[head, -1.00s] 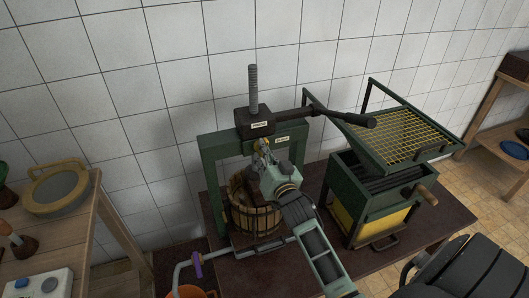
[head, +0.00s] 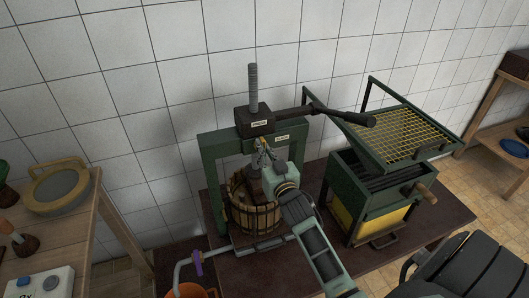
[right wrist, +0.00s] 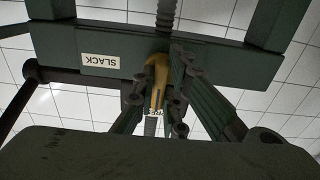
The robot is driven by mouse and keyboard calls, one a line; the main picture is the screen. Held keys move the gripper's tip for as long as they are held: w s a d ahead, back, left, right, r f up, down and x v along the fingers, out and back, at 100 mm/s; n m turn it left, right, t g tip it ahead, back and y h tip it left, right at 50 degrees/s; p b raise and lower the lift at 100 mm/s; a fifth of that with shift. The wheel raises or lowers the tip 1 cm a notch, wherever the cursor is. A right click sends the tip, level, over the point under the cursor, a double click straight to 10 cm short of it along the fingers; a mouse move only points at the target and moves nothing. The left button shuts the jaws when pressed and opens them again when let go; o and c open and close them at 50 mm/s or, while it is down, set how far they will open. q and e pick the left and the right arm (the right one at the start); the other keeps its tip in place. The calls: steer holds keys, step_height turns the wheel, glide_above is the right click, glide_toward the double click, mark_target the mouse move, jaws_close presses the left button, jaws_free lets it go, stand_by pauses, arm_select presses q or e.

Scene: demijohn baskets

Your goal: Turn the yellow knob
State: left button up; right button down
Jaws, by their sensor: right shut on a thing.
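The yellow knob (right wrist: 160,72) is a slim, elongated handle under the green crossbeam of the press (head: 212,160). My right gripper (head: 262,158) reaches up from below right to the beam's middle and hides most of the knob in the head view. In the right wrist view the gripper's fingers (right wrist: 158,100) are on both sides of the knob and shut on it. A label reading SLACK (right wrist: 98,62) is on the beam to the left of the knob. My left gripper is not in view.
A slatted wooden basket (head: 262,221) stands under the press. A dark lever (head: 345,118) sticks out to the right above the beam. A green crusher with a yellow grid (head: 405,132) is close on the right. A pipe with a purple handle (head: 197,263) is in front.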

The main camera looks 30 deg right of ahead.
steer(key=c, duration=1.8)
jaws_free()
steer(key=v, duration=1.2)
steer(key=shift+f, duration=0.15)
